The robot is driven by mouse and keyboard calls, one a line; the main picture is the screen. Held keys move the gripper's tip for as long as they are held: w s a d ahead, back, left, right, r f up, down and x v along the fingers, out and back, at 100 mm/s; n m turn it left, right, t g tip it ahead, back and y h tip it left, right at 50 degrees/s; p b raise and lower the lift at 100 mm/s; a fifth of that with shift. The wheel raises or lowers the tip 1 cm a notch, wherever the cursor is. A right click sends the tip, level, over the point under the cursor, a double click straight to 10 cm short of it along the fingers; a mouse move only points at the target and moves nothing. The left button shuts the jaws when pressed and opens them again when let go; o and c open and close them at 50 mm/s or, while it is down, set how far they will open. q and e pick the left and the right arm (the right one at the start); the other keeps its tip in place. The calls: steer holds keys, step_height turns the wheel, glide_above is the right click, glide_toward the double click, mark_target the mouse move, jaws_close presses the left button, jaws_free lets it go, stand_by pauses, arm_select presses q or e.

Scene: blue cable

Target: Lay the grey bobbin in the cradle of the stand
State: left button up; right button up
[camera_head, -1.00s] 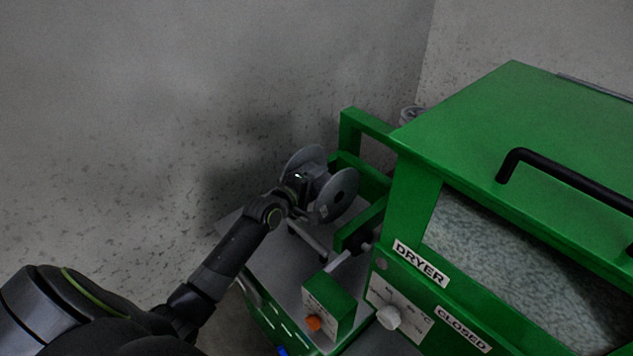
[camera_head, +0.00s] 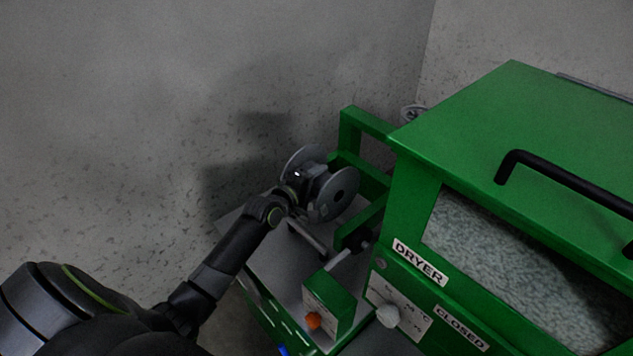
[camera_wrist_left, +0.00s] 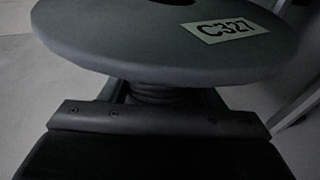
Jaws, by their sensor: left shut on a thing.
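The grey bobbin (camera_head: 339,192) has two round flanges and is held on its side in the head view. My left gripper (camera_head: 310,181) is shut on its core between the flanges. In the left wrist view one flange (camera_wrist_left: 170,45) fills the top, with a label reading C327, and the gripper (camera_wrist_left: 160,118) lies against the core below it. The green stand frame (camera_head: 362,125) is just behind and to the right of the bobbin. Its cradle is largely hidden, and I cannot tell whether the bobbin touches it. My right gripper is not in view.
The green dryer (camera_head: 510,120) with a black handle (camera_head: 560,175) stands close on the right. The speckled wall is close behind.

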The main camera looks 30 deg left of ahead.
arm_select(q)
step_height(320, 180, down, 8)
steer(key=b, duration=0.6)
steer(key=shift+f, duration=0.2)
stand_by(0.9)
steer(key=shift+r, duration=0.1)
stand_by(0.4)
steer(key=shift+f+b, duration=0.55)
steer(key=shift+f, duration=0.2)
stand_by(0.6)
steer(key=o, duration=1.6)
steer(key=p+v, duration=0.2)
steer(key=v, duration=1.5)
steer(key=shift+s, duration=0.25)
